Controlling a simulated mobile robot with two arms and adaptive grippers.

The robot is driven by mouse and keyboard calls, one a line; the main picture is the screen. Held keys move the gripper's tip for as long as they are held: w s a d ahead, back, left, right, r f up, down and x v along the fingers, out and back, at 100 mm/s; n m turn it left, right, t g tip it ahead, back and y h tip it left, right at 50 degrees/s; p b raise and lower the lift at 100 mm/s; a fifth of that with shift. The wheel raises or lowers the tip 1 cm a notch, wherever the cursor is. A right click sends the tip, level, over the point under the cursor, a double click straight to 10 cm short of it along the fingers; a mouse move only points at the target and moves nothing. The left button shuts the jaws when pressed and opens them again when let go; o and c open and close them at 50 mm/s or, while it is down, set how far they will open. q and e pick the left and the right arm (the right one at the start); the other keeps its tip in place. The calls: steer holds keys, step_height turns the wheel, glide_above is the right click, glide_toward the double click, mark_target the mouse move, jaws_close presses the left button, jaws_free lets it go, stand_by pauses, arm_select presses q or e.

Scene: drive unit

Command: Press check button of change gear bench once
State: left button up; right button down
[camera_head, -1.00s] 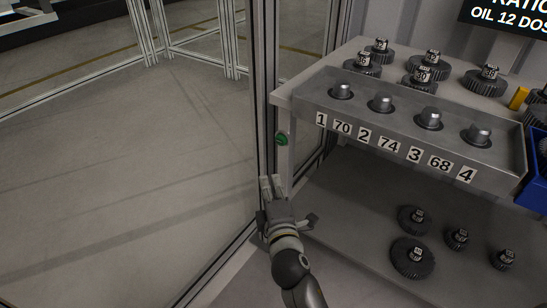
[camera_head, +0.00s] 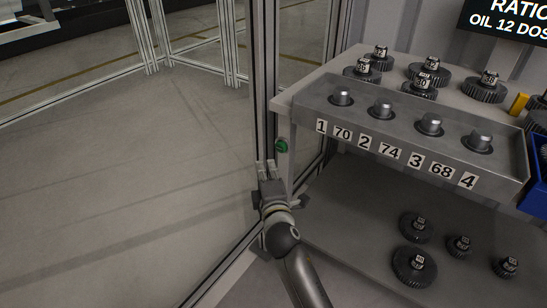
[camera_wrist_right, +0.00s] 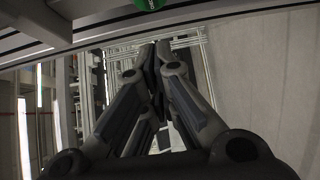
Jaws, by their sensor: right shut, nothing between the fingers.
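The change gear bench (camera_head: 400,150) stands on the right of the head view, with a tray of several pegs and labels 1, 70, 2, 74, 3, 68, 4 on its front. The green check button (camera_head: 282,146) is on the bench's left end. It also shows at the top edge of the right wrist view (camera_wrist_right: 150,4), partly cut off. My right gripper (camera_head: 266,168) is shut and empty, just below and to the left of the button, apart from it in the picture. In the right wrist view its fingertips (camera_wrist_right: 154,48) meet below the button. My left gripper is not in view.
A glass fence with a metal post (camera_head: 265,90) stands close to the bench's left end, near my right gripper. Several gears (camera_head: 430,75) stand on the bench top and others (camera_head: 415,265) on the lower shelf. A blue bin (camera_head: 537,180) is at the right edge.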

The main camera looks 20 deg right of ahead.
mark_target(280, 147)
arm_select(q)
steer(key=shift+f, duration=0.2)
arm_select(e)
steer(key=w+d, duration=0.1)
steer(key=w, duration=0.1)
steer(key=w+d, duration=0.2)
steer(key=shift+w+d, duration=0.2)
steer(key=shift+w, duration=0.05)
